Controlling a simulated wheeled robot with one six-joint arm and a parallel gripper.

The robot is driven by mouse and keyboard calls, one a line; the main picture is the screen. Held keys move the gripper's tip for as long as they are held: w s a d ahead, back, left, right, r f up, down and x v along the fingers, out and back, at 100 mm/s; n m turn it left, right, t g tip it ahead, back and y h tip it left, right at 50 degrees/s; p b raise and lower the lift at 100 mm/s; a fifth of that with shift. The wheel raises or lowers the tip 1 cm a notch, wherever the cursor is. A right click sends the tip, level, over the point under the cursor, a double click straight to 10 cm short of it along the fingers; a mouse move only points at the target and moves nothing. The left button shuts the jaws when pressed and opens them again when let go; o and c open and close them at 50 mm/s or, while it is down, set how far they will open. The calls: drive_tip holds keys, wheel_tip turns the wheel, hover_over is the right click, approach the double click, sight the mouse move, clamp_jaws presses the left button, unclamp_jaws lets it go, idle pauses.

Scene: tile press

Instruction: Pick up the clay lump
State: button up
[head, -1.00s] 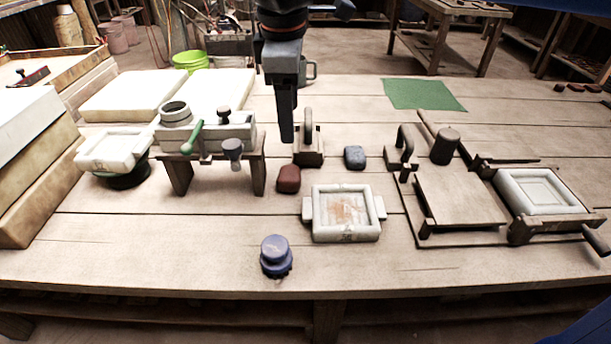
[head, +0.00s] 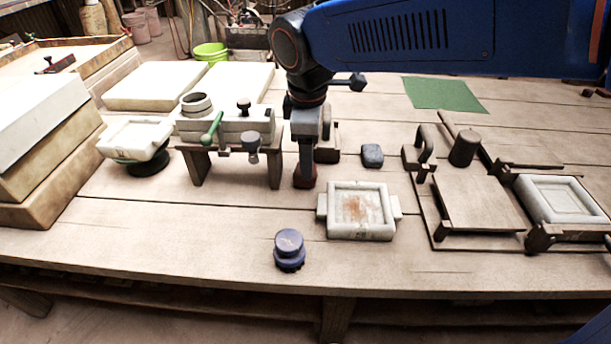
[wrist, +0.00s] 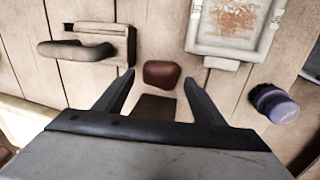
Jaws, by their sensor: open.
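The reddish-brown clay lump (wrist: 161,74) lies on the bench boards, near the open ends of my fingers in the wrist view. My gripper (wrist: 159,80) is open, with one finger to each side of the lump and a gap at both sides. In the head view my gripper (head: 305,160) points straight down over the lump and hides most of it. I cannot tell how far the fingertips are above the bench. A dark blue-grey lump (head: 372,155) lies to the right of my gripper.
A white square mould (head: 361,211) is close in front on the right. A wooden stand with a green-handled device (head: 213,128) is close on the left. A handled block (wrist: 88,45) is beside the fingers. A blue knob-shaped piece (head: 289,250) stands nearer the front edge.

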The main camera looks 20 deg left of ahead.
drive_tip(key=shift+w+a+f, duration=0.1)
drive_tip(key=shift+w+f, duration=0.05)
drive_tip(key=shift+f, duration=1.05)
drive_tip(key=shift+w+a+f, duration=0.1)
drive_tip(key=shift+w+f, duration=0.05)
drive_tip(key=shift+f, duration=1)
drive_tip(key=shift+c, duration=0.5)
drive_tip(key=c, duration=0.9)
drive_tip(key=shift+r, duration=0.1)
wheel_tip(320, 180, up, 10)
